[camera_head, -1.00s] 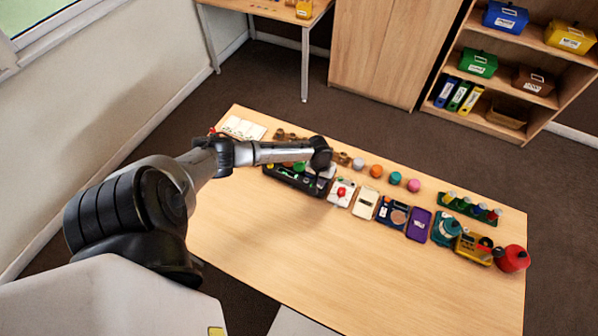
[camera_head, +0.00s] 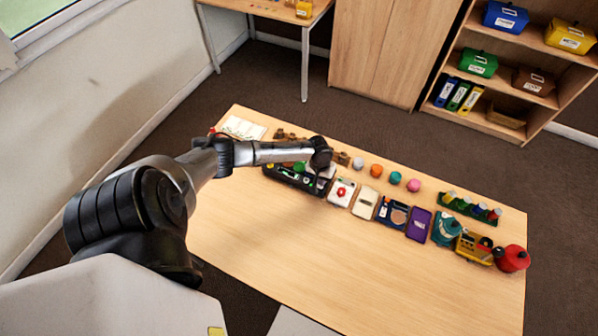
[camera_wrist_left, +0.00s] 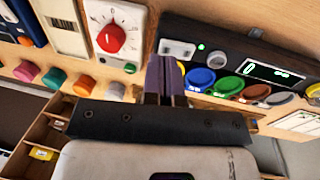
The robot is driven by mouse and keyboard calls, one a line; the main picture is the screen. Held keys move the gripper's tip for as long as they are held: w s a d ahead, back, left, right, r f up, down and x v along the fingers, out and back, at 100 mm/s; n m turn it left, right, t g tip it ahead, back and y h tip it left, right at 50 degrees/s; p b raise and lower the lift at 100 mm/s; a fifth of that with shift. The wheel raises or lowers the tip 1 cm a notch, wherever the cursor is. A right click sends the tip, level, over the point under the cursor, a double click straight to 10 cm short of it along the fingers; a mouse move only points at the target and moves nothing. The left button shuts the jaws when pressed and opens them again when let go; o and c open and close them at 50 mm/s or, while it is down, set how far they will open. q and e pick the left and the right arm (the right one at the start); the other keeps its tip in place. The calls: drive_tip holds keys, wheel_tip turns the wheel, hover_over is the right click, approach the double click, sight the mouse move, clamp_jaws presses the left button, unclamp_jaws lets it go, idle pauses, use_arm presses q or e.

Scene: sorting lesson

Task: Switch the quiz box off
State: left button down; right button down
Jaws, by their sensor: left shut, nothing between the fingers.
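The quiz box is a long black box (camera_head: 295,183) at the back left of the table, partly hidden by my left arm in the head view. In the left wrist view the quiz box (camera_wrist_left: 235,42) shows a lit display with a 0, a row of coloured buttons, a grey knob, a small green light and a pale switch plate (camera_wrist_left: 177,48). My left gripper (camera_wrist_left: 165,62) is shut and empty, its fingertips at the box's switch end, just below the switch plate in the picture. Whether they touch cannot be told. My right gripper is not in view.
A white box with a red dial (camera_head: 341,191) stands close beside the quiz box. A cream device (camera_head: 366,202), a purple one (camera_head: 418,223) and other items continue the row rightward. Coloured knobs stand behind. The table's front (camera_head: 300,260) is clear.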

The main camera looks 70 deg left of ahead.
use_arm(q)
drive_tip(key=shift+f+b, duration=0.3)
drive_tip(key=shift+f, duration=0.3)
drive_tip(key=shift+f+b, duration=0.4)
drive_tip(key=shift+f, duration=0.25)
idle(0.5)
drive_tip(key=shift+r, duration=0.1)
wheel_tip(320, 180, up, 2)
drive_tip(key=p, duration=0.3)
drive_tip(key=shift+r, duration=0.2)
wheel_tip(320, 180, up, 4)
drive_tip(key=p, duration=0.5)
drive_tip(key=shift+r, duration=0.25)
idle(0.4)
